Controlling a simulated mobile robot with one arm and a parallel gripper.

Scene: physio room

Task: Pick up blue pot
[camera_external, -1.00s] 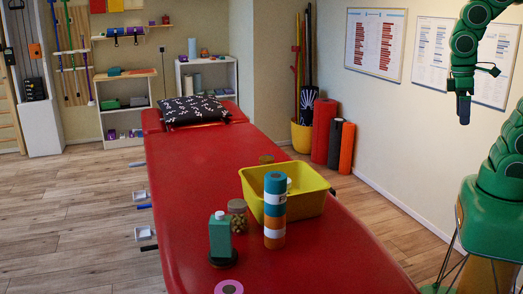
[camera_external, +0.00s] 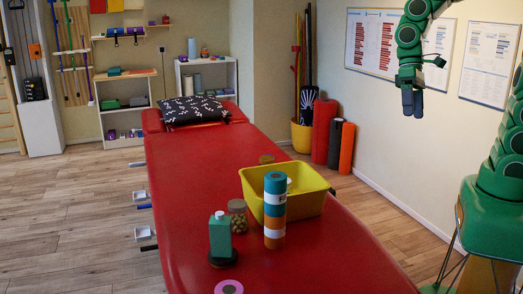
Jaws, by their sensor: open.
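I cannot pick out a clear blue pot on the red treatment table (camera_external: 205,160). A teal, white and orange stack of cylinders (camera_external: 275,210) stands upright on it, in front of a yellow bin (camera_external: 312,205). A small white-topped item (camera_external: 289,183) shows inside the bin, mostly hidden behind the stack. A green bottle (camera_external: 220,236) stands at the left on a dark disc (camera_external: 223,261), beside a jar (camera_external: 238,214) with a brown lid. My gripper (camera_external: 412,103) is open and empty, pointing down, in the air right of the table and well apart from these items.
A pink ring-shaped roll (camera_external: 229,287) lies at the table's near edge. A black patterned pillow (camera_external: 193,111) lies at the far end. The table's middle is bare.

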